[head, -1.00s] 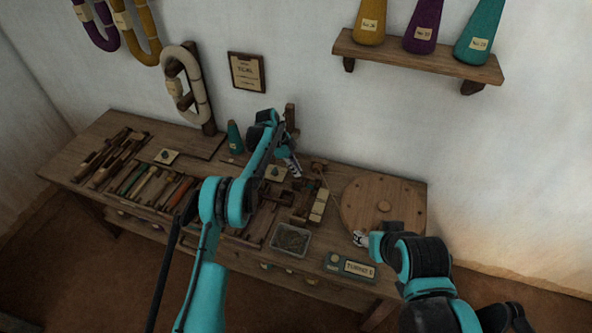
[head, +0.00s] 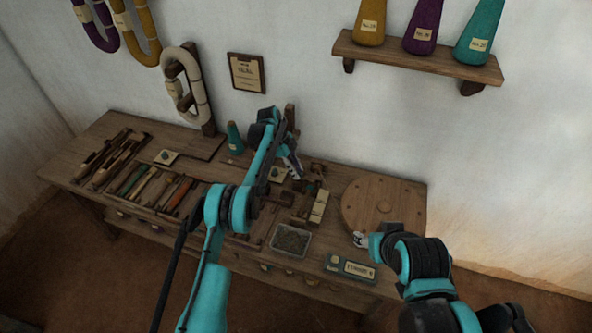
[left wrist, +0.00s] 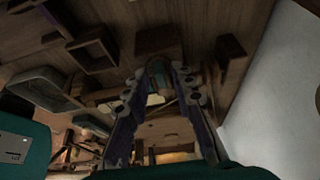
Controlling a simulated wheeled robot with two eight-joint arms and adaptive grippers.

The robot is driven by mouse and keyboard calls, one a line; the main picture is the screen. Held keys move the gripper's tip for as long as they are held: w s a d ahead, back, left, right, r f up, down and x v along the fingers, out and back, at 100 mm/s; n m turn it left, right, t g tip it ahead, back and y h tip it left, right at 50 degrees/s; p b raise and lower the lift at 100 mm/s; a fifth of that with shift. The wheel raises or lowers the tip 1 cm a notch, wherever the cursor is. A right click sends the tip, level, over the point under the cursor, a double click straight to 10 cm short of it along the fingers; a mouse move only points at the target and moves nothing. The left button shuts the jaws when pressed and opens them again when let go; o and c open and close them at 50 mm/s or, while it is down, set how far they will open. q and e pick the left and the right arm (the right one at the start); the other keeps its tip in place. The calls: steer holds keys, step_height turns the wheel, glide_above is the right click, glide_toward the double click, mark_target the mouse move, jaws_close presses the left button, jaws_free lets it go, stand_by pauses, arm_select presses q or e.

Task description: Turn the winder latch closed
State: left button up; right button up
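My left gripper (head: 294,167) reaches down over the wooden winder parts (head: 317,168) at the back middle of the bench. In the left wrist view its two fingers (left wrist: 158,90) stand apart, with a gap between them. A dark, arched piece (left wrist: 157,68) shows between or just beyond the fingertips; I cannot tell whether it is the winder latch or whether the fingers touch it. The latch's position is not clear in the head view, where the gripper and arm cover part of the area. My right gripper (head: 361,240) is low by the round wooden disc (head: 384,204); its fingers are too small to read.
The bench (head: 225,150) carries several shuttles and tools at left, a grey tray (head: 291,240) in front, and a labelled plate (head: 352,267) at the front right. A teal cone (head: 235,137) stands behind. A wall shelf (head: 420,60) is at upper right.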

arm_select(q)
steer(key=v, duration=1.2)
stand_by(0.5)
